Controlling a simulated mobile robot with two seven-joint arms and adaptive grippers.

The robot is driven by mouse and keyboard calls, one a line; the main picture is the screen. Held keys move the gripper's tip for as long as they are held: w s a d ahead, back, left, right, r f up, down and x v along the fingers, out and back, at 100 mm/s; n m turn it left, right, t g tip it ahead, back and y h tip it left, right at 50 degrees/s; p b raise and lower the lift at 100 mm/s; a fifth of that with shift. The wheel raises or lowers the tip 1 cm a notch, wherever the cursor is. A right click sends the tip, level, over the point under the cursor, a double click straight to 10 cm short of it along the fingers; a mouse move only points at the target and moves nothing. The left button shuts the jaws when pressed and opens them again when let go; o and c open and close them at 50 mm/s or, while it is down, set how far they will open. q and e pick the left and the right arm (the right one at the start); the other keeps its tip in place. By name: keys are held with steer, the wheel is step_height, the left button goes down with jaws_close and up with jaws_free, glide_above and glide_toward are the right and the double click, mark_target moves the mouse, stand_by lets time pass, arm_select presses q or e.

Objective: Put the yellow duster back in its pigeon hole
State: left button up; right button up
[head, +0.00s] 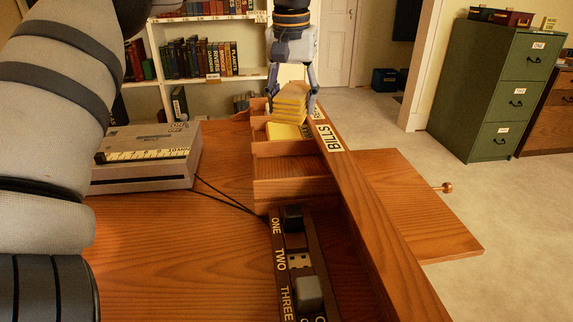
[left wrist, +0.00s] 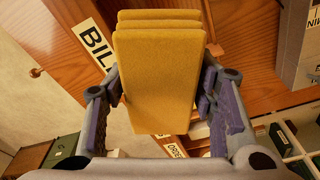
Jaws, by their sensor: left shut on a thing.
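The yellow duster (head: 290,103) is a folded, layered block, over the far end of the wooden pigeon-hole row (head: 293,188). My left gripper (head: 293,98) is shut on it, with one finger on each side. In the left wrist view the duster (left wrist: 158,75) hangs between the two fingers (left wrist: 160,100), with the wooden unit behind it. A yellow patch (head: 284,132) shows just below the duster, in or over a far compartment; I cannot tell whether it is part of the duster. The nearer compartment is empty. My right gripper is out of view.
A long wooden rail with a BILLS label (head: 328,138) runs along the right of the holes. A strip (head: 300,262) with plugs lies in the front. A grey machine (head: 146,157) with cables stands left. A pulled-out board with a knob (head: 447,187) sticks out right.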

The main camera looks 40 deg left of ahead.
mark_target(291, 115)
arm_select(q)
step_height(291, 115, down, 14)
steer(key=shift+f, duration=0.25)
steer(key=shift+f, duration=0.2)
steer(key=o, duration=0.9)
steer(key=r, duration=0.8)
steer(key=s+r, duration=0.1)
steer(key=r, duration=0.3)
steer(key=shift+s+d+r+p, duration=0.1)
steer(key=shift+d+r+p, duration=0.1)
steer(key=shift+d+p, duration=0.15)
steer(key=shift+f, duration=0.15)
